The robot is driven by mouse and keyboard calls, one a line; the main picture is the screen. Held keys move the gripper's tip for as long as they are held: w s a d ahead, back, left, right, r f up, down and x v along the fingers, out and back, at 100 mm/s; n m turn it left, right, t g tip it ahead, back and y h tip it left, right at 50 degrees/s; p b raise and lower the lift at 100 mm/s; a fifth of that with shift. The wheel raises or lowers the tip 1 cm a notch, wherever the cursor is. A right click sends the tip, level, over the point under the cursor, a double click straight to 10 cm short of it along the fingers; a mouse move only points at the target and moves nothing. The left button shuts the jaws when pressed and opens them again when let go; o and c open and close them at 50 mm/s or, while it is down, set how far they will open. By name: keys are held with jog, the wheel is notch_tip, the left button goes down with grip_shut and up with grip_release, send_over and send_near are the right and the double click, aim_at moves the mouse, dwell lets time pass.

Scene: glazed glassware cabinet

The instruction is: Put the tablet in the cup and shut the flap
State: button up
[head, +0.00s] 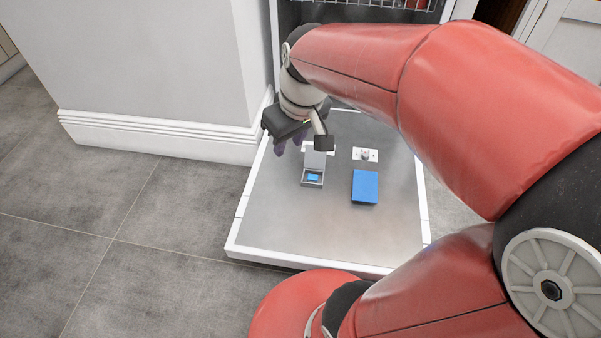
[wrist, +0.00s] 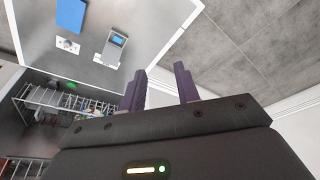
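The grey cup (head: 312,182) sits on the inner face of the lowered door. A small blue block that looks like the tablet (head: 313,177) lies inside it. The grey flap (head: 315,160) stands raised at the cup's far edge, open. In the wrist view the tablet (wrist: 118,40) and the flap (wrist: 110,54) also show. My gripper (head: 290,143) is above the door, to the left of and beyond the cup, apart from it. In the wrist view the purple fingers of my gripper (wrist: 159,84) are spread with nothing between them.
A larger blue box (head: 365,187) lies on the door (head: 285,225) right of the cup. A white plate with a round knob (head: 365,154) is behind the box. Wire racks (wrist: 60,100) are inside the appliance. A white cabinet wall (head: 160,65) stands left of the door.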

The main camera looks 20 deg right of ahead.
jog(key=s+a+r+m+t+h, duration=0.1)
jog(key=s+a+r+m+t, duration=0.1)
jog(key=s, duration=0.8)
jog(key=shift+a+m+t, duration=0.2)
jog(key=shift+m+t, duration=0.2)
jog(key=shift+s, duration=0.1)
